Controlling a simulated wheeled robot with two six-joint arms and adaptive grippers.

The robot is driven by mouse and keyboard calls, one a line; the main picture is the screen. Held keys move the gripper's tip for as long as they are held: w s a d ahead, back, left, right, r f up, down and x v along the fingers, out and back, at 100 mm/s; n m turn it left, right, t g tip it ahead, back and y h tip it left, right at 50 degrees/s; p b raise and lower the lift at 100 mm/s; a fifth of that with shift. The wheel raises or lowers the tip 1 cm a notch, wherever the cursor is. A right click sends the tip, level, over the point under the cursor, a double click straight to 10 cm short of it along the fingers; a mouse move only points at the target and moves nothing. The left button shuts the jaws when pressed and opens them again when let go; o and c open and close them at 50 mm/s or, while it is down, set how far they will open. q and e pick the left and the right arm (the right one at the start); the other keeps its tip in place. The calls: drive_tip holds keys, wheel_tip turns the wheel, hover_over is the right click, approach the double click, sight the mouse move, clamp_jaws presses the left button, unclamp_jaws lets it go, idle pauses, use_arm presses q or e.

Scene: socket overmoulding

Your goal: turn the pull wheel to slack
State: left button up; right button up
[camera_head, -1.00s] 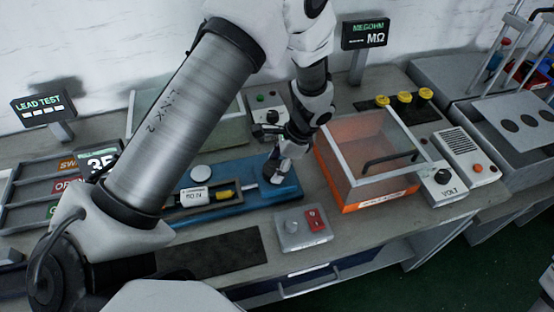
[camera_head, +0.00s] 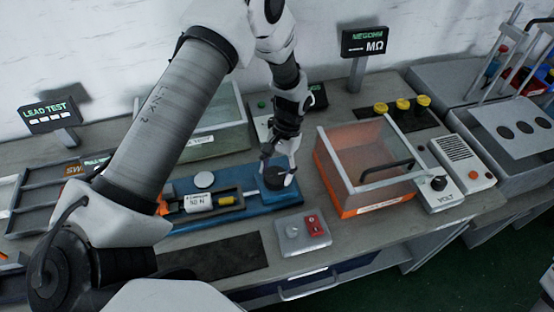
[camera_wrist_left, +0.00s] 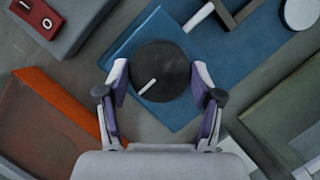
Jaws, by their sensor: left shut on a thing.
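The pull wheel (camera_head: 274,182) is a dark round knob at the right end of the blue pull fixture (camera_head: 232,217). In the left wrist view the wheel (camera_wrist_left: 163,62) shows from above as a black disc with a white pointer mark toward its lower left. My left gripper (camera_head: 278,176) comes down over the wheel. In the left wrist view its two purple-lined fingers (camera_wrist_left: 160,80) are on either side of the disc, shut on it. A white readout (camera_head: 198,202) on the fixture seems to read about 50 N. My right gripper is out of view.
A grey box with a red switch (camera_head: 304,231) stands in front of the fixture. An orange-based clear box (camera_head: 362,209) with a black handle is close on the right. A VOLT unit (camera_head: 438,188) stands beyond it.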

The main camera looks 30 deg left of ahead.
use_arm(q)
drive_tip(key=n, duration=0.1)
drive_tip(key=n+h+p, duration=0.1)
drive_tip(key=n, duration=0.1)
drive_tip(key=shift+s+n, duration=0.2)
drive_tip(key=shift+n, duration=0.1)
drive_tip(key=n+t+h+p, duration=0.1)
drive_tip(key=n, duration=0.2)
drive_tip(key=shift+a+n+h, duration=0.1)
drive_tip(key=shift+n+h, duration=0.2)
drive_tip(key=n+p, duration=0.1)
drive_tip(key=n, duration=0.1)
drive_tip(key=shift+n+t+h, duration=0.3)
drive_tip(key=shift+n+t, duration=0.1)
drive_tip(key=n+t, duration=0.1)
drive_tip(key=n, duration=0.1)
drive_tip(key=shift+a+n+h, duration=0.1)
drive_tip(key=shift+n+h, duration=0.2)
drive_tip(key=n+t, duration=0.1)
drive_tip(key=n, duration=0.1)
drive_tip(key=shift+s+n, duration=0.1)
drive_tip(key=shift+n, duration=0.2)
drive_tip(key=shift+n+t+b, duration=0.35)
drive_tip(key=shift+n+t, duration=0.25)
drive_tip(key=shift+n, duration=0.8)
